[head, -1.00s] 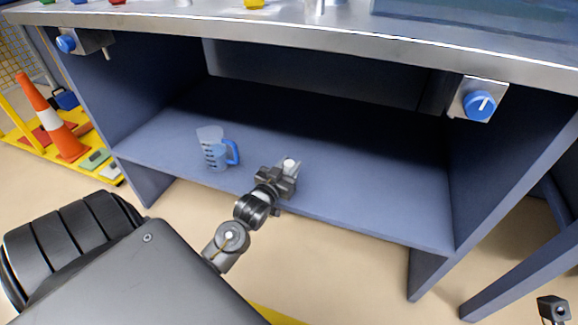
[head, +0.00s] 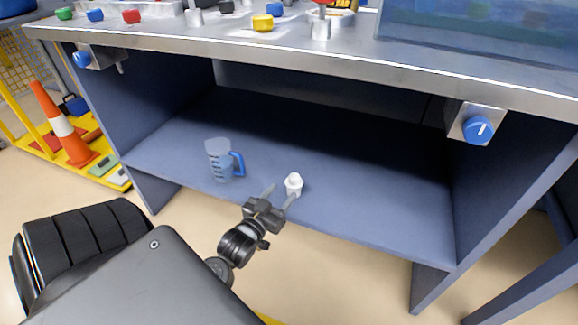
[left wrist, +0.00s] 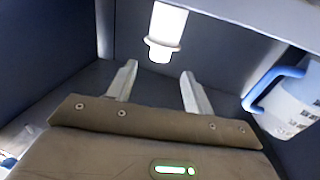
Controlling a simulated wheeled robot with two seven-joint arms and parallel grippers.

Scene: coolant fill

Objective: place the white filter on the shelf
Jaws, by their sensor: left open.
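The white filter (head: 293,184) stands upright on the blue-grey shelf (head: 370,215), near its front edge. My left gripper (head: 283,192) is at the shelf's front edge, with its fingers spread and pointing toward the filter. In the left wrist view the filter (left wrist: 166,32) is beyond the two open fingertips (left wrist: 158,72), with a visible gap. The fingers hold nothing. My right gripper is not in view.
A measuring jug (head: 220,160) with a blue handle stands on the shelf to the left of the filter. The worktop (head: 340,58) overhangs the shelf, with a blue knob (head: 478,129) at right. The shelf's right part is clear.

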